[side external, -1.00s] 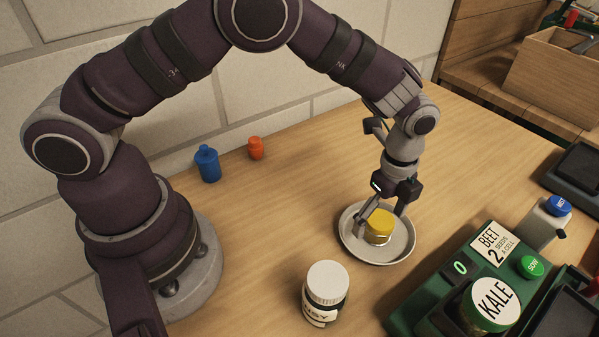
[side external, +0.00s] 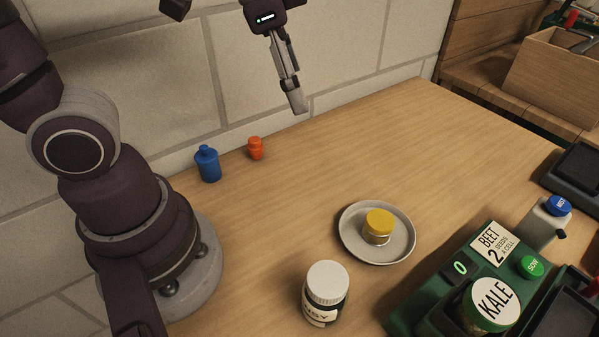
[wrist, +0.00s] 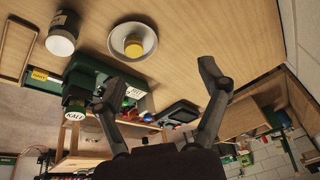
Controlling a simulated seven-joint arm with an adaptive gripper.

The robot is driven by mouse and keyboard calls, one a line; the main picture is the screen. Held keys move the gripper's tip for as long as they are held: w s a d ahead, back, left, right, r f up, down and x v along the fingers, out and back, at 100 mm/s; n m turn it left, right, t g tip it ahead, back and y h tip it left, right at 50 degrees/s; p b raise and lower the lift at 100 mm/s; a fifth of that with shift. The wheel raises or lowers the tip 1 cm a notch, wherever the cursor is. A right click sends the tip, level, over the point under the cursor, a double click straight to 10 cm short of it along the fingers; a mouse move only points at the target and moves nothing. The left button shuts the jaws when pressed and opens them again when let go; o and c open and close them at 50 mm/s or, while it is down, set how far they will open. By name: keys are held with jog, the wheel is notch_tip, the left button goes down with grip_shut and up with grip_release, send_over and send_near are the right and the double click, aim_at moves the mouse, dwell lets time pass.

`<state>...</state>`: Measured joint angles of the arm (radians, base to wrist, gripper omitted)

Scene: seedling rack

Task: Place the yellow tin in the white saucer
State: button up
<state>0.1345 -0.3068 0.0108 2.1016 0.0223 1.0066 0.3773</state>
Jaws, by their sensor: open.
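The yellow tin (side external: 379,224) stands upright inside the white saucer (side external: 402,249) on the wooden table. In the wrist view the tin (wrist: 133,46) also shows within the saucer (wrist: 151,41). My gripper (side external: 295,100) is raised high above the table, up and to the left of the saucer, and holds nothing. In the wrist view its two fingers (wrist: 165,80) are spread wide apart with nothing between them. The tin and the saucer are clear of the gripper.
A white-lidded jar (side external: 326,292) stands in front of the saucer. A green seeding machine (side external: 420,305) with a KALE jar (side external: 490,303) is at right. A blue bottle (side external: 207,164) and an orange bottle (side external: 255,148) stand near the wall.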

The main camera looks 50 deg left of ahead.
jog(key=s+a+n, duration=0.1)
jog(key=n, duration=0.1)
jog(key=s+a+f+n+t, duration=0.1)
jog(key=s+n, duration=0.1)
jog(key=s+a+n, duration=0.1)
jog(key=s+n, duration=0.1)
jog(key=shift+f+t+y, duration=0.2)
jog(key=shift+t+y, duration=0.1)
